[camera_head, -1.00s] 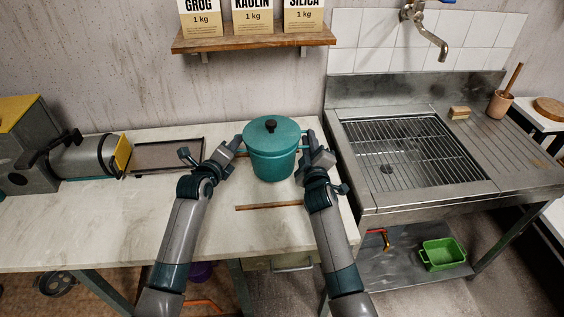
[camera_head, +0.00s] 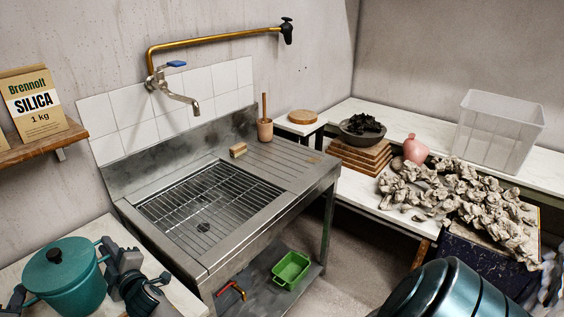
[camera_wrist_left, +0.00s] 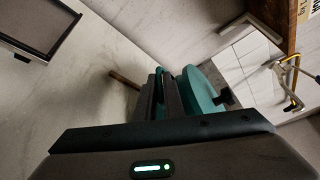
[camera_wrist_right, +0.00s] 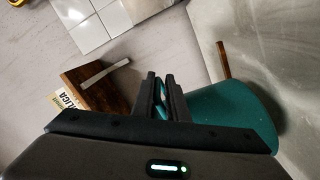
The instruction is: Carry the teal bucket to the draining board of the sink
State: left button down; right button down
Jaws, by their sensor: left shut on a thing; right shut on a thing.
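The teal bucket (camera_head: 85,292) has a lid with a black knob and stands upright at the lower left of the head view. My left gripper (camera_head: 20,296) is at its left side, mostly cut off by the picture's edge. My right gripper (camera_head: 108,254) is shut on the handle at its right side. In the left wrist view, the left jaws (camera_wrist_left: 166,88) are closed at the bucket's side (camera_wrist_left: 205,92). In the right wrist view, the right jaws (camera_wrist_right: 161,88) pinch a teal handle. The ribbed draining board (camera_head: 284,160) is right of the sink's grid-covered basin (camera_head: 205,205).
A tap (camera_head: 178,92) overhangs the basin. A shelf (camera_head: 45,147) juts out above the bucket.

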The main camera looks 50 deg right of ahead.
aim_at(288, 161)
jog(key=k, duration=1.25)
jog(key=z, duration=1.4)
jog(key=i+l, duration=0.1)
jog(key=i, duration=0.4)
jog(key=i+l, duration=0.15)
jog(key=i, duration=0.4)
